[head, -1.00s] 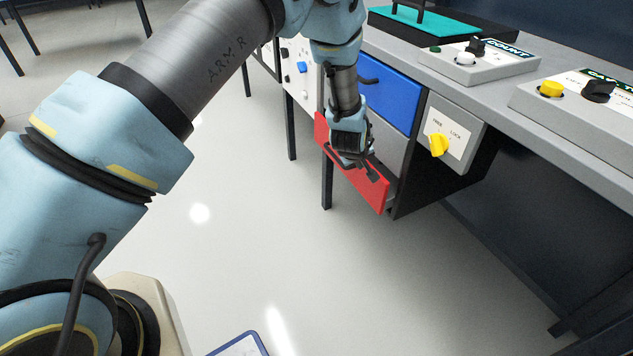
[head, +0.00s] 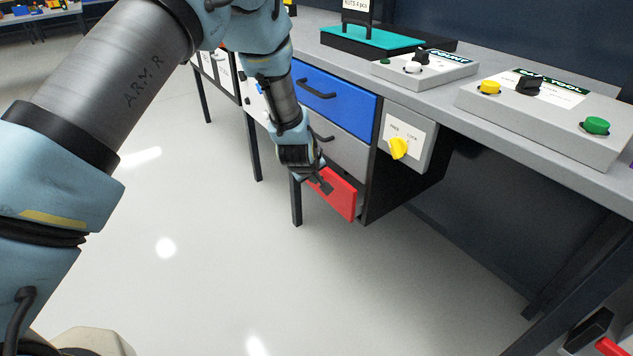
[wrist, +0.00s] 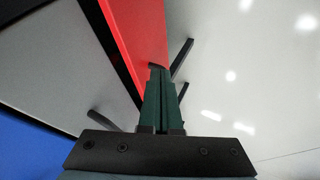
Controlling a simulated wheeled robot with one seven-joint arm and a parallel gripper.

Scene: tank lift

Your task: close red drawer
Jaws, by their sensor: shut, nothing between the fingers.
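The red drawer (head: 341,197) is the lowest drawer of the cabinet under the workbench. Its front stands slightly out from the cabinet in the head view. The red front (wrist: 138,28) also shows in the wrist view, with a dark gap between it and the grey drawer. My gripper (head: 324,184) is shut and empty, in front of the red drawer's face. In the wrist view its fingers (wrist: 161,82) lie over the red front's edge, near dark handle bars (wrist: 181,58). I cannot tell whether the fingertips touch the front. My gripper hides the drawer's left part.
A grey drawer (head: 345,143) and a blue drawer (head: 345,98) sit above, both looking shut. A box with a yellow knob (head: 399,148) hangs right of the cabinet. Control boxes (head: 545,110) stand on the bench. The floor (head: 200,270) in front is clear.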

